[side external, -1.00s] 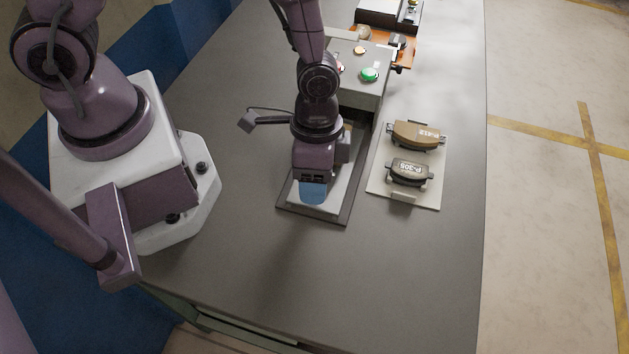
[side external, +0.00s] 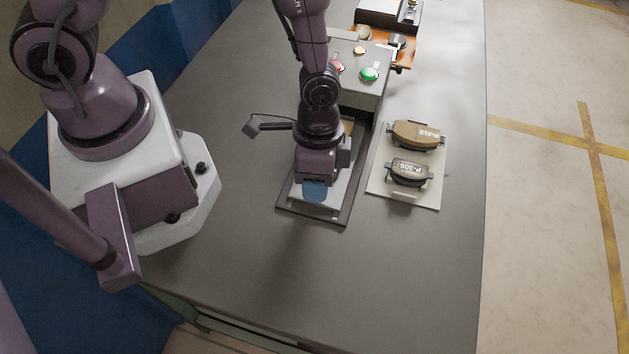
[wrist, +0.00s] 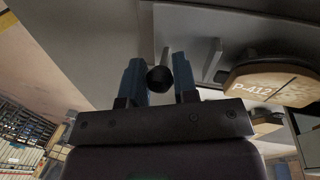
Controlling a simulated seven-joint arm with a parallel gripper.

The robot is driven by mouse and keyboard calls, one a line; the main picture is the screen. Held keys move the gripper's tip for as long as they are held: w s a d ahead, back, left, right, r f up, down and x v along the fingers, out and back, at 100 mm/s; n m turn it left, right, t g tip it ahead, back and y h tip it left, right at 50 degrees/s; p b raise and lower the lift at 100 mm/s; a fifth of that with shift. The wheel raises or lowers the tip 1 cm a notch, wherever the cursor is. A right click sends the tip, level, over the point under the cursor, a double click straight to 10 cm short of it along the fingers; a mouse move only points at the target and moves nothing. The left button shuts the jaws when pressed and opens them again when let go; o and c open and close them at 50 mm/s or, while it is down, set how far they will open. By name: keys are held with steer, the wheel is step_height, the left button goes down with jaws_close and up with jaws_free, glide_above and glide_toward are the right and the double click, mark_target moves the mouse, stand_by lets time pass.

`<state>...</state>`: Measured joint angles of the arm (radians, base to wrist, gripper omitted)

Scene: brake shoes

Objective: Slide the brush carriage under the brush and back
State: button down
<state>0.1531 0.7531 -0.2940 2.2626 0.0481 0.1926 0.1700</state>
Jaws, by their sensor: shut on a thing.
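The brush carriage (side external: 334,204) is a light plate lying in a dark base frame (side external: 347,213) in front of the grey brush housing (side external: 366,91). My gripper (side external: 314,191) is over the carriage and hides much of it. In the wrist view, its blue fingers (wrist: 160,82) stand on both sides of a round black knob (wrist: 158,78), which appears to be the carriage's handle. The fingers are shut on the knob. The brush itself is not clearly visible.
The housing has a green button (side external: 370,74) and a red button (side external: 338,67). A pale tray (side external: 403,197) with two brake shoes, P-412 (side external: 416,135) and P-305 (side external: 409,172), lies close to the right. The front of the table is clear.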

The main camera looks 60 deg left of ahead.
steer(key=w+a, duration=0.6)
steer(key=shift+w+a, duration=0.1)
steer(key=shift+w, duration=0.05)
steer(key=c, duration=0.9)
jaws_free()
steer(key=shift+r, duration=0.1)
step_height(320, 180, up, 13)
steer(key=w+a, duration=0.1)
steer(key=a, duration=0.1)
steer(key=shift+w+f, duration=0.15)
steer(key=shift+f, duration=0.05)
